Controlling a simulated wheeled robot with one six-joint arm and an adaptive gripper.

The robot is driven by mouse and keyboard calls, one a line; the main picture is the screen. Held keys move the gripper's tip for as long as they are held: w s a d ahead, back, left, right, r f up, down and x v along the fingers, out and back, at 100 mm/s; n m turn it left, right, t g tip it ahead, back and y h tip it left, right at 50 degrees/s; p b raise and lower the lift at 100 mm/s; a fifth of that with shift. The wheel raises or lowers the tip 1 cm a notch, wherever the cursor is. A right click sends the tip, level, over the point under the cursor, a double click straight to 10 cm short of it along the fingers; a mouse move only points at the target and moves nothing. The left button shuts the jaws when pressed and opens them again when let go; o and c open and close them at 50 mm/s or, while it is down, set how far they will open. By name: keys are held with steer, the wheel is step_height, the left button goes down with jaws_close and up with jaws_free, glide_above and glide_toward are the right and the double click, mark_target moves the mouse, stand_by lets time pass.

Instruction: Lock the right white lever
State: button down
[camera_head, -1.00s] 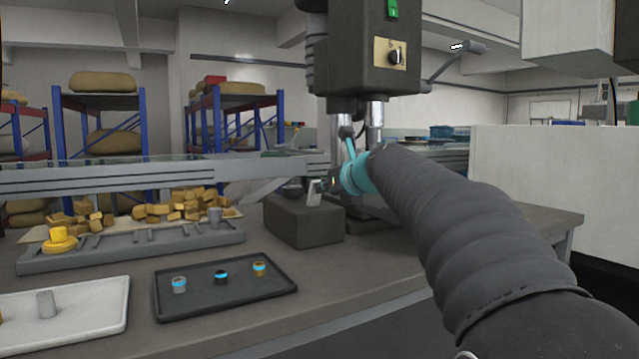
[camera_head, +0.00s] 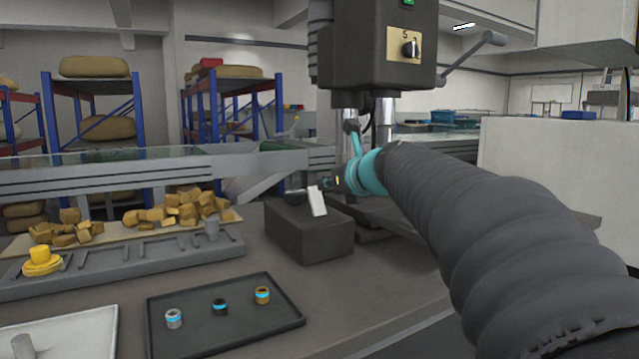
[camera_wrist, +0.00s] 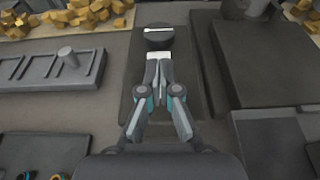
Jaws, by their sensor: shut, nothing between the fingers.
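A small white lever (camera_head: 317,201) stands tilted at the dark grey block (camera_head: 310,238) on the bench. In the wrist view a white piece, probably the same lever (camera_wrist: 158,55), is just beyond my fingertips. My gripper (camera_wrist: 157,68) is shut and empty, with its tips touching or very close to that white piece; I cannot tell which. In the head view my gripper (camera_head: 335,184) is small and partly hidden by my arm, beside the lever. A round dark part with a white strip (camera_wrist: 158,31) lies beyond the lever in the wrist view.
A black tray with three small rings (camera_head: 225,335) sits at the front. A grey slotted rack (camera_head: 130,262) and yellow-brown blocks (camera_head: 185,208) are on the left. A dark machine head on chrome columns (camera_head: 385,112) stands behind my arm.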

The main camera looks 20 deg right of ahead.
steer(key=s+d+r+p, duration=0.1)
steer(key=s+r, duration=0.4)
steer(key=r, duration=0.6)
steer(key=shift+s+d+p, duration=0.25)
steer(key=shift+d+p, duration=0.1)
steer(key=shift+p, duration=0.1)
